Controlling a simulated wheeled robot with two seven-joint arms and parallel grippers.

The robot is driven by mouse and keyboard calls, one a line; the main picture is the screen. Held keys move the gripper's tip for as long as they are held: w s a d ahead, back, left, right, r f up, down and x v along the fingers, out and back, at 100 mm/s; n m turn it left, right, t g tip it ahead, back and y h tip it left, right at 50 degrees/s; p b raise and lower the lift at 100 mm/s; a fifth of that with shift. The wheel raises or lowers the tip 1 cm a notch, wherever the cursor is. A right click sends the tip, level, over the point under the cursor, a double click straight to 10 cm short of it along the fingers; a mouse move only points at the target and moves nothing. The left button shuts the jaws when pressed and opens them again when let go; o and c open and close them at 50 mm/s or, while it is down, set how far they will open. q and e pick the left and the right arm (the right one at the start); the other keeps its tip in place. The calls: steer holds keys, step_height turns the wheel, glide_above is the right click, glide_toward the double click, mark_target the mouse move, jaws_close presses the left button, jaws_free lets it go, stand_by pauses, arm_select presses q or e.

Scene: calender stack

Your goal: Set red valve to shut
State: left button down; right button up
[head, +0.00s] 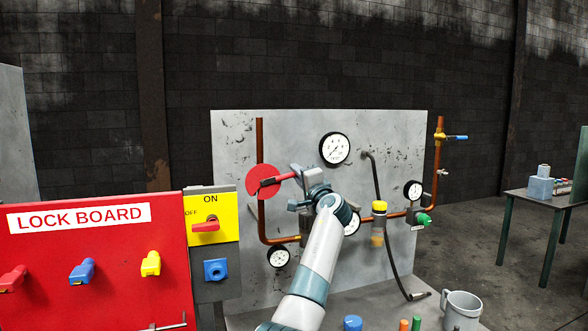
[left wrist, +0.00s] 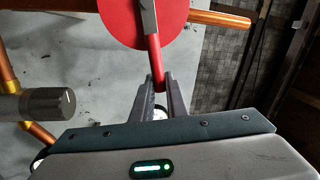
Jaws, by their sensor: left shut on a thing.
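The red valve has a round red disc (head: 258,182) on the vertical copper pipe at the left of the grey panel. Its red lever (head: 284,177) points right and slightly up, roughly across the pipe. In the left wrist view the disc (left wrist: 122,14) is at the top and the red lever (left wrist: 154,55) runs down from a grey metal piece. My left gripper (head: 299,175) is at the lever's outer end. In the left wrist view its fingers (left wrist: 159,88) are shut on that end, hiding the tip. My right gripper is in neither view.
A copper pipe (head: 260,140) and several gauges, such as one gauge (head: 334,148), are on the panel (head: 400,140). A red lock board (head: 100,250) and a yellow switch box (head: 225,228) stand left. A mug (head: 462,312) and coloured pieces stand in front.

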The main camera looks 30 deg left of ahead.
arm_select(q)
steer(key=shift+w+d+f+m+t+h, duration=0.1)
steer(key=shift+f+m+t+h, duration=0.1)
steer(key=shift+f+m, duration=0.55)
steer(key=shift+d+f+m+t+h, duration=0.1)
steer(key=shift+f+m+t+h, duration=0.1)
steer(key=shift+f+m, duration=0.5)
steer(key=shift+r, duration=0.15)
steer(key=c, duration=1.7)
jaws_free()
steer(key=shift+c, duration=0.2)
steer(key=b+v, duration=0.6)
steer(key=v, duration=1.1)
steer(key=shift+d+f, duration=0.15)
steer(key=shift+f, duration=0.1)
